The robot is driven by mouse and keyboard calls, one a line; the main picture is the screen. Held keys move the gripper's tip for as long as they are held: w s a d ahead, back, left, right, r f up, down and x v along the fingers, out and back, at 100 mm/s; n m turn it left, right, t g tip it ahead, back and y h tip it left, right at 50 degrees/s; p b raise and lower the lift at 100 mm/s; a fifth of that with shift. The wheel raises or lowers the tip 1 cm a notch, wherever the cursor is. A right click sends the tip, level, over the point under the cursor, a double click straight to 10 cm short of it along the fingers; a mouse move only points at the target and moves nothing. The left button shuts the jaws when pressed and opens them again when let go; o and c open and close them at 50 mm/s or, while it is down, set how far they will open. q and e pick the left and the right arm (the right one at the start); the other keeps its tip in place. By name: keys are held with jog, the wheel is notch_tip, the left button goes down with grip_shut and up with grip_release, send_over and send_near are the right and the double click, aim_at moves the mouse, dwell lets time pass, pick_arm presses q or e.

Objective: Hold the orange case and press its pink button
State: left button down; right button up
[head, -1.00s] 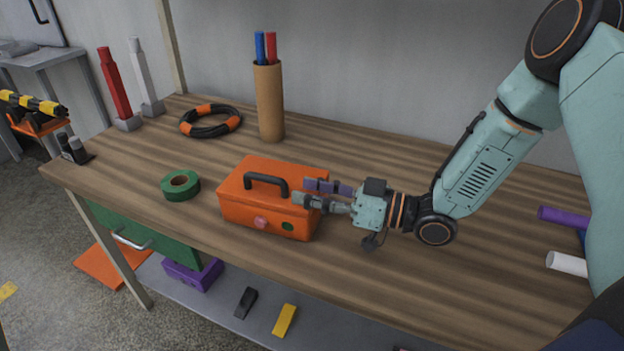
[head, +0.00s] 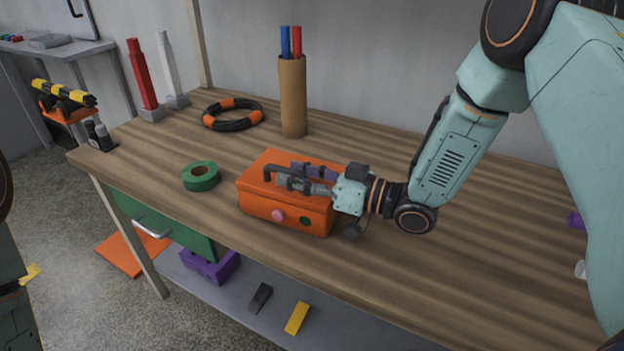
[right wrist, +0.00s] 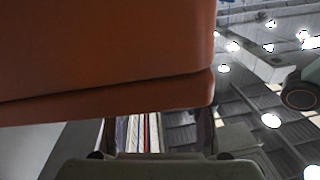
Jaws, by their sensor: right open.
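The orange case (head: 257,205) sits on the wooden workbench in the head view, with a black handle (head: 268,171) on its lid. Its pink button (head: 278,215) is on the front face, left of a dark green round spot (head: 305,221), and is uncovered. My right gripper (head: 285,176) reaches in from the right over the lid. Its open fingers are at the handle's right part; I cannot tell whether they touch it. In the right wrist view the orange case (right wrist: 110,50) fills the upper left, very close. My left gripper is not in view.
Green tape (head: 201,178) lies left of the case. A black-and-orange hose ring (head: 234,125) and a cardboard tube (head: 293,98) holding blue and red sticks are behind. The workbench (head: 470,260) is clear at front right. A purple block (head: 210,265) is below.

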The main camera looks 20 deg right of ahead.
jog(key=shift+w+a+f, duration=0.2)
jog(key=shift+w+a, duration=0.15)
jog(key=shift+w, duration=0.25)
jog(key=shift+s+d+r, duration=0.1)
jog(key=shift+s+d, duration=0.05)
jog(key=shift+s, duration=0.1)
jog(key=shift+c, duration=0.4)
jog(key=shift+s, duration=0.1)
jog(key=shift+c, duration=0.8)
jog(key=shift+w, duration=0.25)
jog(key=c, duration=0.4)
jog(key=shift+c, duration=1)
jog(key=shift+s, duration=0.15)
grip_shut()
